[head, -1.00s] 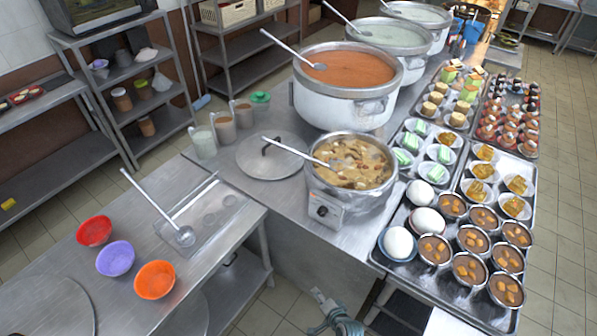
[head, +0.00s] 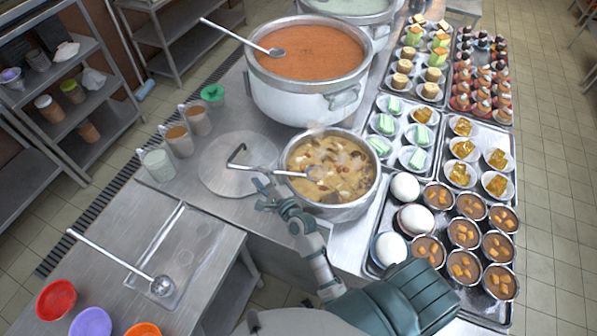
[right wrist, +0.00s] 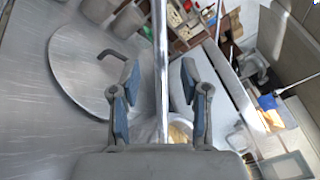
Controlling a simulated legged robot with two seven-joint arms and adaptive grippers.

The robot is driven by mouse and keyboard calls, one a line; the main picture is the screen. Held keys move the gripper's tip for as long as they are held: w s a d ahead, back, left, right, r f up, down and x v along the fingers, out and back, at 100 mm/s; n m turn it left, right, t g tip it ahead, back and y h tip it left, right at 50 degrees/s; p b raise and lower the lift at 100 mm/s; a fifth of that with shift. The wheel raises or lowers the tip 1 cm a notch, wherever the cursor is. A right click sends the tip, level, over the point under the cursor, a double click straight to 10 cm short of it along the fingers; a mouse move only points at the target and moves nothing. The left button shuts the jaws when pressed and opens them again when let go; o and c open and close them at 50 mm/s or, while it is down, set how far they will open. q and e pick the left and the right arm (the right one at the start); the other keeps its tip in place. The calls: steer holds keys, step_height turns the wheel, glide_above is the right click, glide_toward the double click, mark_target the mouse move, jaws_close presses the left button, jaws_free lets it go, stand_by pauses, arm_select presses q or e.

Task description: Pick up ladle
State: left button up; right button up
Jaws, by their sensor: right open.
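A metal ladle (head: 292,173) rests in the pot of chunky soup (head: 330,165), its handle sticking out over the left rim above a round lid (head: 215,178). My right gripper (head: 268,190) is just left of the pot, close to the handle. In the right wrist view, my right gripper (right wrist: 160,74) is open, and the ladle's handle (right wrist: 161,50) runs lengthwise between the spread fingers, with a gap on both sides. The handle's lower part is hidden by the gripper's body in that view. My left gripper is not in view.
A large pot of red congee (head: 308,55) with another ladle (head: 240,36) stands behind. A third ladle (head: 110,256) lies on a tray at the left. Egg-like items (head: 405,187) and trays of desserts (head: 465,232) are at the right. Cups (head: 157,163) stand left of the lid.

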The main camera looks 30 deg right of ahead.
mark_target(259, 171)
steer(key=w, duration=0.3)
steer(key=shift+w+d+f, duration=0.15)
steer(key=shift+w+f, duration=0.15)
steer(key=shift+w, duration=0.1)
steer(key=shift+d, duration=0.1)
steer(key=shift+s+d, duration=0.1)
steer(key=shift+c, duration=0.7)
steer(key=c, duration=0.4)
steer(key=shift+a, duration=0.2)
jaws_close()
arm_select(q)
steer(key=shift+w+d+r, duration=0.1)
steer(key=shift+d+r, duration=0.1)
arm_select(e)
steer(key=shift+a, duration=0.2)
